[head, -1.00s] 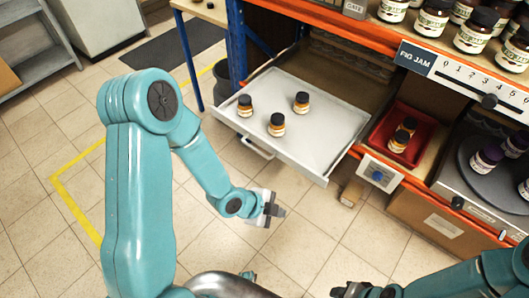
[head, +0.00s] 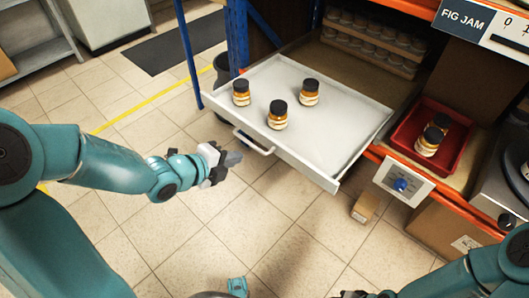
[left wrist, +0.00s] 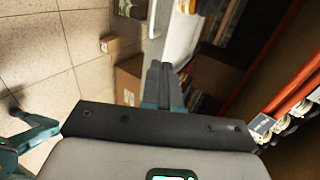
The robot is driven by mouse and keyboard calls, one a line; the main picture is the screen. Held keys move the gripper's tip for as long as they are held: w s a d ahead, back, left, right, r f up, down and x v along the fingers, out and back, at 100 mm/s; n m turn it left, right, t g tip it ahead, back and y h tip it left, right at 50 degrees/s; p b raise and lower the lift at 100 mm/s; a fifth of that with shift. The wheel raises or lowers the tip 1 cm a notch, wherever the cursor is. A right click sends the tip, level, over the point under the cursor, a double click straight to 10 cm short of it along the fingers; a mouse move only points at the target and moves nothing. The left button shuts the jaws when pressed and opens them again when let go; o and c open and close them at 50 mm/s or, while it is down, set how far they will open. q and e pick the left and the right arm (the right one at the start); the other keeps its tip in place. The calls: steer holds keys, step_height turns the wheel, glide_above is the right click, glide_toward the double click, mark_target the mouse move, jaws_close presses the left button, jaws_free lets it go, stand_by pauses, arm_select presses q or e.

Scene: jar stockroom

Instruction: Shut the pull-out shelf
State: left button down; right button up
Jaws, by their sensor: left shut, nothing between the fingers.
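The pull-out shelf (head: 335,135) is a white tray that stands pulled out from the orange-framed rack in the head view. Its bar handle (head: 254,143) is on the front edge, facing my left arm. Three amber jars with dark lids stand upright on it: left (head: 241,98), front (head: 277,121) and back (head: 309,98). My left gripper (head: 232,159) is shut and empty, just left of and below the handle in the picture; I cannot tell if they touch. Its fingers (left wrist: 164,85) show together in the left wrist view, below the white shelf edge (left wrist: 186,30). My right gripper (head: 365,294) is cut off at the bottom edge.
A red tray (head: 460,150) with amber jars sits right of the shelf, above a white panel with a blue knob (head: 401,184). A blue rack post (head: 237,40) stands at the shelf's back left. A small cardboard box (head: 365,207) is on the floor.

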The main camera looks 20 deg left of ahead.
arm_select(q)
steer(key=f, duration=0.1)
steer(key=b, duration=0.3)
glide_toward(273, 143)
step_height(273, 143, down, 3)
steer(key=w, duration=0.2)
steer(key=w+d, duration=0.1)
steer(key=shift+w+d+f+b, duration=0.2)
steer(key=shift+w+d+b, duration=0.1)
steer(key=shift+w, duration=0.1)
steer(key=shift+w+d, duration=0.15)
steer(key=shift+w, duration=0.5)
steer(key=shift+w, duration=0.1)
